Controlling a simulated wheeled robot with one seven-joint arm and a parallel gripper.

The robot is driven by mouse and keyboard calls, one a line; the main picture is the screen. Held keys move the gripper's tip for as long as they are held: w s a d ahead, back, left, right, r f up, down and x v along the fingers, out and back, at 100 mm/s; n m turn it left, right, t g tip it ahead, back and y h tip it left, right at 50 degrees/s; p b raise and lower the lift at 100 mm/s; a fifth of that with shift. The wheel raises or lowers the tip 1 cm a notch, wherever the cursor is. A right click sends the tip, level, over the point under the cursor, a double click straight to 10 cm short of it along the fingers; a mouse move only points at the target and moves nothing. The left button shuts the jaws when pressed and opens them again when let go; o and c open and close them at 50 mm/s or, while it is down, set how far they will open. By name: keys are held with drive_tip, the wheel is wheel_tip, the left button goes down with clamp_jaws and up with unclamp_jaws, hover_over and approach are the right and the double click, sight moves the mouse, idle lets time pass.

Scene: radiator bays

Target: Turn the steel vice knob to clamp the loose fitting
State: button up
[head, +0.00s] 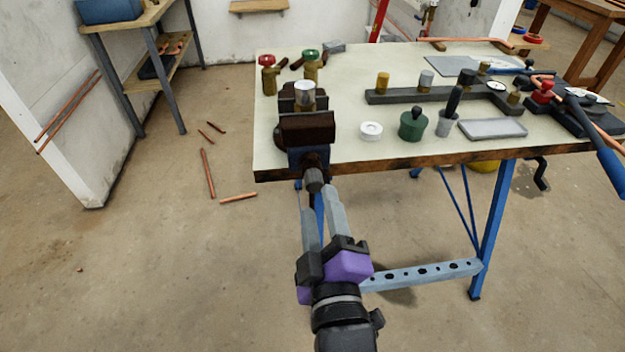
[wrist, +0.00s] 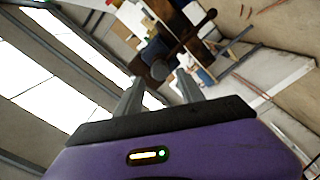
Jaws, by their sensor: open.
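A dark brown vice (head: 308,128) is mounted at the front left corner of the workbench. Its grey steel knob (head: 314,180) sticks out at the front, below the bench edge; it also shows in the wrist view (wrist: 160,70).
The workbench (head: 340,148) carries a red-handled valve (head: 267,72), a green-handled valve (head: 311,66), a white tape roll (head: 371,131), a green pot (head: 413,125) and a grey tray (head: 492,128). A blue bench leg (head: 493,230) stands at right. Copper pipes (head: 208,173) lie on the floor at left.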

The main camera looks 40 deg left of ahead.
sight(315, 188)
idle(0.3)
drive_tip(key=shift+x, duration=2.5)
clamp_jaws()
